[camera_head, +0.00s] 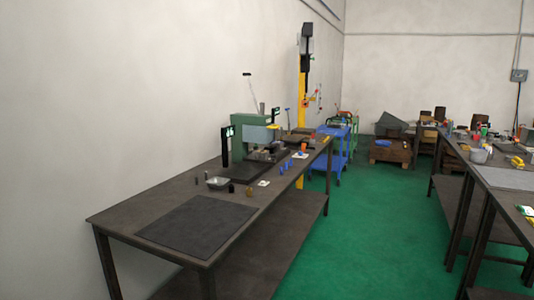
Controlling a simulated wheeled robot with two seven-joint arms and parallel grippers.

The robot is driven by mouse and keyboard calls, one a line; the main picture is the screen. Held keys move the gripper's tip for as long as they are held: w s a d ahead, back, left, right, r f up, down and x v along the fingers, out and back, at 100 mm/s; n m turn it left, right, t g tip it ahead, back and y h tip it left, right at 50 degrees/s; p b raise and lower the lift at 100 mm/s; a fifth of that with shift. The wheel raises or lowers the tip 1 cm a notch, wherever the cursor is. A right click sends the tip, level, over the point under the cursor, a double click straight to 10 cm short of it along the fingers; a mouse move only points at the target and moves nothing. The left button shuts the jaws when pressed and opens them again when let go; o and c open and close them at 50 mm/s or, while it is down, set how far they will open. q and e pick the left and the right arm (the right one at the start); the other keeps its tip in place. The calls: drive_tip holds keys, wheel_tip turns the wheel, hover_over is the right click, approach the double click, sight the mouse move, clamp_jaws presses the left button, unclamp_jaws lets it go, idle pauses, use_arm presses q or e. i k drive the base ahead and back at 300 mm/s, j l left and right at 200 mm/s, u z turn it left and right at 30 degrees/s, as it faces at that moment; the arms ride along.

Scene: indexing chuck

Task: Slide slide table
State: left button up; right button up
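A green machine (241,131) stands at the far part of the long dark workbench, near the wall. A grey metal table or vise-like part (262,156) sits at its base; I cannot tell for sure whether this is the slide table, as it is small and partly hidden. A black upright piece (225,147) with a small green-lit display stands at the machine's left. Neither of my grippers shows in the head view.
The workbench (125,212) carries a dark mat (198,222), a metal bowl (217,183) and small blue and orange items. A second bench (495,180) stands at right. Blue cart (332,150) stands behind. Green floor (365,235) between the benches is clear.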

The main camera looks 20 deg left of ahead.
sight(267, 155)
drive_tip(key=i, duration=0.85)
drive_tip(key=i+u, duration=0.1)
drive_tip(key=i, duration=0.7)
drive_tip(key=i+l, duration=0.15)
drive_tip(key=i, duration=0.7)
